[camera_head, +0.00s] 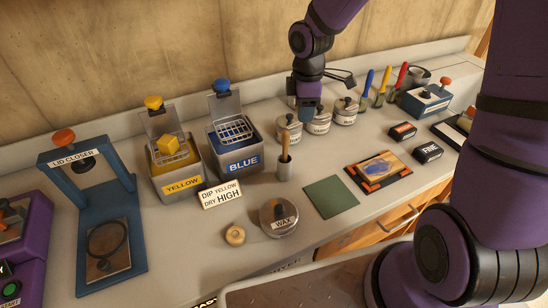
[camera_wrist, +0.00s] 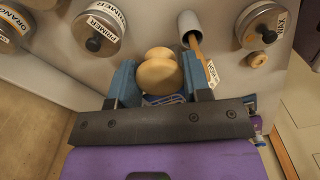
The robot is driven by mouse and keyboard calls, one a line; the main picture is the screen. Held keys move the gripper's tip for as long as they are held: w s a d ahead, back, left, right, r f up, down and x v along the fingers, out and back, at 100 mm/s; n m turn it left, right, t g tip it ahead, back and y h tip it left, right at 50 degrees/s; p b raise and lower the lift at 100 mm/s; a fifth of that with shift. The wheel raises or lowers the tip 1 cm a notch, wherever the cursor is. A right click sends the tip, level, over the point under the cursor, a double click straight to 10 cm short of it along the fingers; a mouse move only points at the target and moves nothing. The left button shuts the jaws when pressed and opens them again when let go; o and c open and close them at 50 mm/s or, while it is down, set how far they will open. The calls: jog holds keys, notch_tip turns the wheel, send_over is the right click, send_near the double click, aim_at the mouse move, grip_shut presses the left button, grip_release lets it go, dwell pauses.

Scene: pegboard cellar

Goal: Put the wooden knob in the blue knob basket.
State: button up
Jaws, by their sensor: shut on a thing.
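A pale wooden knob (camera_wrist: 158,70) is between the fingers of my gripper (camera_wrist: 160,83) in the wrist view. The gripper is shut on it. In the head view my gripper (camera_head: 309,112) points down near the labelled tins, right of the blue tank, and I cannot make out the held knob there. The blue tank (camera_head: 234,161), labelled BLUE, has a wire basket (camera_head: 235,131) at its top and a blue knob (camera_head: 221,86) above its raised lid. A bit of blue-and-white grid shows behind the held knob in the wrist view; I cannot tell what it belongs to.
A yellow tank (camera_head: 179,186) with a yellow block stands left of the blue one. A brush holder (camera_head: 284,170), wax tin (camera_head: 279,219) and small wooden ring (camera_head: 235,236) stand in front. Labelled tins (camera_head: 318,123) stand right. A green mat (camera_head: 331,197) lies bare.

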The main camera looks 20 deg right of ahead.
aim_at(299, 164)
notch_tip(299, 164, down, 18)
jog(key=shift+r, duration=0.25)
dwell(0.3)
jog(key=shift+f, duration=0.15)
jog(key=o, duration=0.9)
